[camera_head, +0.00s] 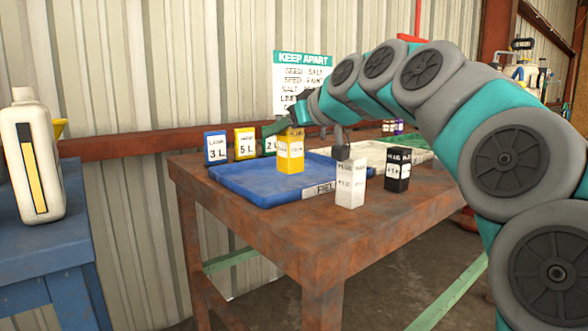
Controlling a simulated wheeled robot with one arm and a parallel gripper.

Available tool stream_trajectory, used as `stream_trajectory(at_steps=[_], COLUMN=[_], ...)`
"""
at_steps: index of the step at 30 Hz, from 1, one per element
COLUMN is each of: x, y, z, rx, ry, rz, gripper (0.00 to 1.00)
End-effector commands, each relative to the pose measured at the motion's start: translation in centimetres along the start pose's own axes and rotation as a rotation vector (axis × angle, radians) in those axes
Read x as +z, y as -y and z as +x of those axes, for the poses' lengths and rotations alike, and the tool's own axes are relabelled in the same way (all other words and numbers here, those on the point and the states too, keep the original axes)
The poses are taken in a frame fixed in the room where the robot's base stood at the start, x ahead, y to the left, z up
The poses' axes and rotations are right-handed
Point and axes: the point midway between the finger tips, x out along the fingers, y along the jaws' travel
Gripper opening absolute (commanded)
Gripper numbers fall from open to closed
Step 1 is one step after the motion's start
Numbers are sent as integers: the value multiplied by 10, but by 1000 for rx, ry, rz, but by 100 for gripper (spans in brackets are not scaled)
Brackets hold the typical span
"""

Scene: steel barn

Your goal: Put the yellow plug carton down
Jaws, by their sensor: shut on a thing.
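The yellow plug carton (290,153) is upright with a white label band, at the blue tray (235,186) on the rusty table. My gripper (288,126) is shut on the top of the carton, reaching in from the right. The carton's base appears at or just above the tray floor; I cannot tell whether it touches. The fingertips are small and partly hidden by the wrist and carton.
A white carton (350,184) and a black carton (397,169) stand right of the blue tray. A blue 3 L sign (216,147) and a yellow 5 L sign (245,143) stand behind it. The tray's left part is clear. A white jug (30,150) stands far left.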

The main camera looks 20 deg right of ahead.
Motion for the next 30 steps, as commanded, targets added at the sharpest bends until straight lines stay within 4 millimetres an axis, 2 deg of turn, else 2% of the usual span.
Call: stream_trajectory(at_steps=[5, 18, 24, 30], x=[-4, -32, -42, -48], y=[1, 12, 16, 18], z=[14, 105, 138, 151], rx=[0, 0, 1, 1], ry=[2, 2, 2, -3], rz=[0, 0, 0, 0], gripper=[0, 0, 0, 0])
